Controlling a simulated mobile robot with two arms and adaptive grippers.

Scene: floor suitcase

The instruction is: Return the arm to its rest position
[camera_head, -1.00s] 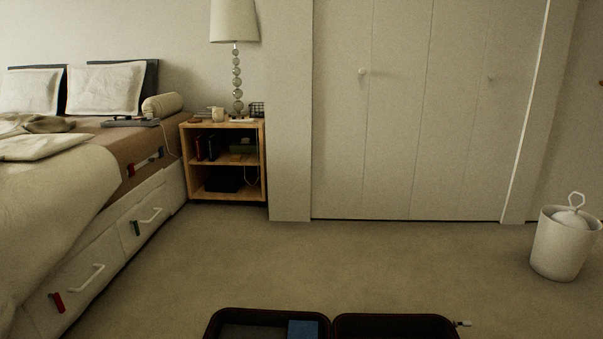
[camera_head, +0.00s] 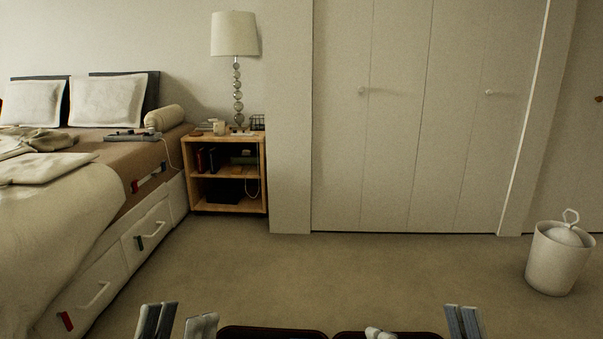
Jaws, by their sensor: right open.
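My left gripper (camera_head: 178,324) shows at the bottom edge, left of the suitcase. Its two fingertips stand apart with floor visible between them, and nothing shows held. My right gripper (camera_head: 421,326) is at the bottom edge over the right part of the suitcase, its fingertips wide apart and empty. Both arms are below the picture. The dark open suitcase (camera_head: 270,331) lies on the floor, with only the far rims of its two halves in view. Its contents are hidden below the frame.
A bed with drawers (camera_head: 150,236) stands at the left, a wooden nightstand (camera_head: 228,177) with a lamp (camera_head: 235,34) beyond it. A white bin (camera_head: 557,262) stands at the right. Closet doors (camera_head: 400,130) close the back. The carpet (camera_head: 380,262) between is clear.

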